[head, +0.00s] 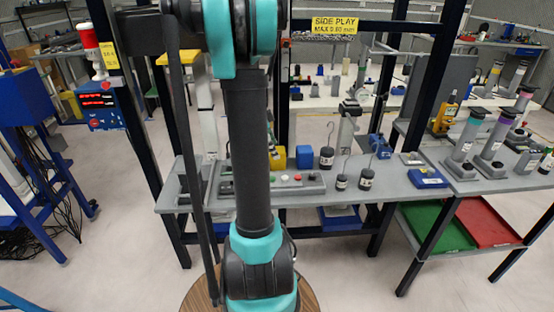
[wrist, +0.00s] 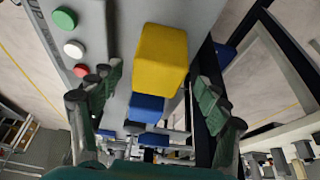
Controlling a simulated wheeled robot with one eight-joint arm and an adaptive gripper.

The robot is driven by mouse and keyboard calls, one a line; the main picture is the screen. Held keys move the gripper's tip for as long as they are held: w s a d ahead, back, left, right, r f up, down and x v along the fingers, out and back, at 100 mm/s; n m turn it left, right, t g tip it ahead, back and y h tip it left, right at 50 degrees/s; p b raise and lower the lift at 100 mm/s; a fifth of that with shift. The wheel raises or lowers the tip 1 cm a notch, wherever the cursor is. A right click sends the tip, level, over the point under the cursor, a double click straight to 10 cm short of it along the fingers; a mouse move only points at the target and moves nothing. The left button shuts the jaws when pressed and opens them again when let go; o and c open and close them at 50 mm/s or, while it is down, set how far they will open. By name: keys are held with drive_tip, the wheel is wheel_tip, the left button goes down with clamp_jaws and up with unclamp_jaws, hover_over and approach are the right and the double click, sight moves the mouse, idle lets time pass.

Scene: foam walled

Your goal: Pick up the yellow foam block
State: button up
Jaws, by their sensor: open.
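The yellow foam block (wrist: 160,58) lies on the grey bench top in the wrist view, ahead of my gripper and between the lines of its fingers. In the head view the yellow block (head: 278,158) shows just right of my arm, partly hidden by it. My gripper (wrist: 157,90) is open, with a green-padded finger on each side and nothing held between them. The fingers look apart from the block. In the head view my gripper is hidden behind my arm.
A blue block (wrist: 147,106) sits close to the yellow one; it also shows in the head view (head: 304,156). A button panel (wrist: 72,45) lies left of the block. Hooked weights (head: 327,157) and a blue box (head: 428,178) stand farther right on the bench.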

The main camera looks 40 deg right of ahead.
drive_tip(key=shift+s+d+x, duration=0.1)
drive_tip(key=shift+s+x, duration=0.05)
drive_tip(key=shift+x, duration=1.3)
drive_tip(key=shift+s+d+x, duration=0.1)
drive_tip(key=shift+x, duration=1.4)
drive_tip(key=shift+r, duration=0.15)
drive_tip(key=c, duration=1.2)
